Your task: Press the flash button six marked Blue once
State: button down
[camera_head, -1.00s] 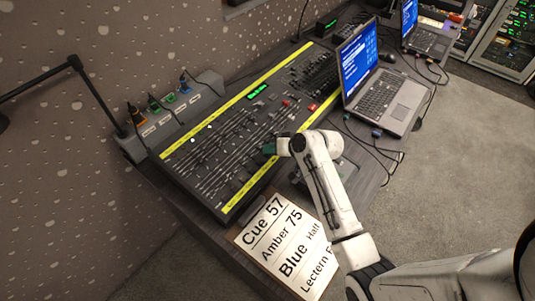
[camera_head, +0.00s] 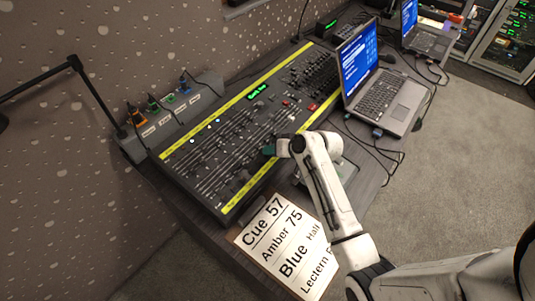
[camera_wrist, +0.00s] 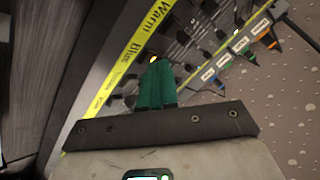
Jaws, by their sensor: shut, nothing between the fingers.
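The lighting console (camera_head: 225,150) is a long dark desk with fader rows and yellow label strips. In the wrist view its near yellow strip (camera_wrist: 118,72) reads Warm (camera_wrist: 155,18), then Blue (camera_wrist: 131,50). My gripper (camera_wrist: 157,68) has dark green fingers, shut and empty, over the console's near edge beside the Blue label. A small button glowing yellow (camera_wrist: 153,59) shows right at the fingertips, near that label. I cannot tell whether the fingertips touch it. In the head view my gripper (camera_head: 269,150) is at the console's near side, and the arm and fingers hide what is below.
A white cue card (camera_head: 283,245) lies at the front of the desk. An open laptop (camera_head: 382,98) stands right of the console. Cables trail behind it. A grey box with coloured plugs (camera_head: 165,122) is behind the console, with a lamp arm at left.

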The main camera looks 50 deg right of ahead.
jog(key=shift+r+p, duration=0.55)
jog(key=shift+r, duration=0.05)
jog(key=r+p, duration=0.4)
jog(key=r, duration=0.1)
jog(key=shift+s+p, duration=0.3)
jog(key=shift+p, duration=0.05)
dwell(0.7)
